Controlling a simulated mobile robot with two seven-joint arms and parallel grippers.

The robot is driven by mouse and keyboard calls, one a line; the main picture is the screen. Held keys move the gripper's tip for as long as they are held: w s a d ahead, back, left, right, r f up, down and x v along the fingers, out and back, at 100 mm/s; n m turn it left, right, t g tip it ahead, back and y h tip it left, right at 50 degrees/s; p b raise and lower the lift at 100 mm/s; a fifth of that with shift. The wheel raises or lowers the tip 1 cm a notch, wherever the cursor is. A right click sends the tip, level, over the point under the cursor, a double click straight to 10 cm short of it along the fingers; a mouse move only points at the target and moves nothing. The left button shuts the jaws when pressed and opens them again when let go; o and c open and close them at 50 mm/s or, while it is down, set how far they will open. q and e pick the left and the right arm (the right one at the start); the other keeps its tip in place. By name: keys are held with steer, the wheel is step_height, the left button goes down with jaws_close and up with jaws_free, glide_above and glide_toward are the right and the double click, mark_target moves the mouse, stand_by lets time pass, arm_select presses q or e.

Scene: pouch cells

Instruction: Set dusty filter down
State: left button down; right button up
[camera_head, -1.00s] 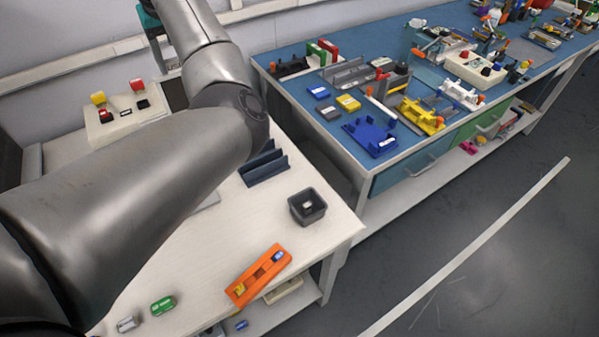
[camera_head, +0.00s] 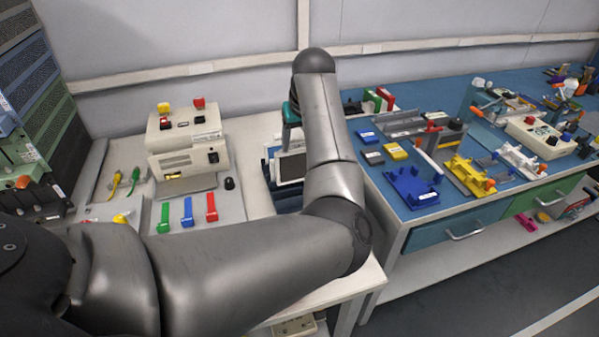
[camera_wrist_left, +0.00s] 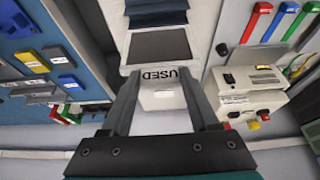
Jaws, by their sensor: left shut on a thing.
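The dusty filter (camera_head: 291,167), a dark grey panel in a white frame, hangs below my left gripper's teal body (camera_head: 291,112) at the back of the white table. In the left wrist view, the filter (camera_wrist_left: 160,47) lies between the two fingers of my left gripper (camera_wrist_left: 161,76), which is shut on it. A "USED" label shows near the fingertips. Dark blue walls of a holder (camera_head: 270,170) show beside the filter. My arm covers part of this area, and I cannot tell whether the filter touches the holder. My right gripper is not in view.
A beige machine (camera_head: 188,150) with red and yellow buttons stands left of the filter. Green, blue and red handled pieces (camera_head: 188,212) lie in front of it. A blue-topped bench (camera_head: 385,160) crowded with fixtures stands at right. A wall closes the back.

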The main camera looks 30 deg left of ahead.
mark_target(299, 170)
arm_select(q)
step_height(299, 170, down, 7)
steer(key=shift+f+b, duration=0.1)
steer(key=shift+b, duration=0.75)
steer(key=shift+f, duration=0.25)
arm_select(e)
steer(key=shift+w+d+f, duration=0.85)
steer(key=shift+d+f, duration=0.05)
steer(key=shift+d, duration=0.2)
arm_select(q)
steer(key=shift+f, duration=0.2)
steer(key=shift+c, duration=2.4)
jaws_free()
steer(key=o, duration=0.3)
steer(key=shift+o, duration=0.2)
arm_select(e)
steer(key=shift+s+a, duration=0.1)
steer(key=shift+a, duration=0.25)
